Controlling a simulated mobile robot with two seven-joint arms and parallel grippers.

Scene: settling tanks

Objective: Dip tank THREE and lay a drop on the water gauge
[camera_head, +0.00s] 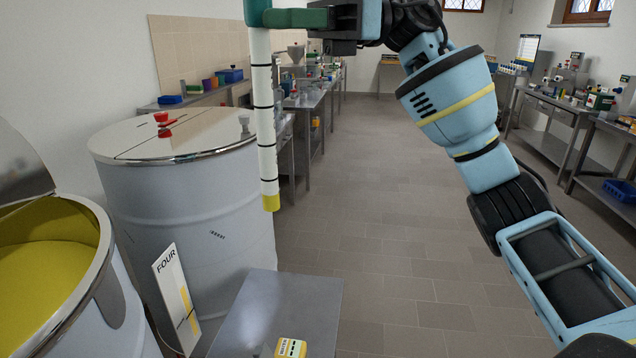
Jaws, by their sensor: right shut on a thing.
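My right gripper (320,16), at the top, is shut on the green handle (285,17) of a dip rod. The white rod (264,110) with black rings hangs nearly upright in the air, its lower end (271,202) yellow; I cannot tell whether that is oil or paint. An open tank (115,310) at the lower left holds yellow liquid (45,260); no number shows on it. A small yellow and white device (290,347), perhaps the water gauge, sits on a grey stand (300,305), cut by the bottom edge. My left gripper is out of view.
A closed tank (190,210) with red and grey knobs stands behind the open one. A sign reading FOUR (174,295) leans before it. The open tank's raised lid (20,170) is at far left. Benches line both sides; the tiled floor (400,230) between is clear.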

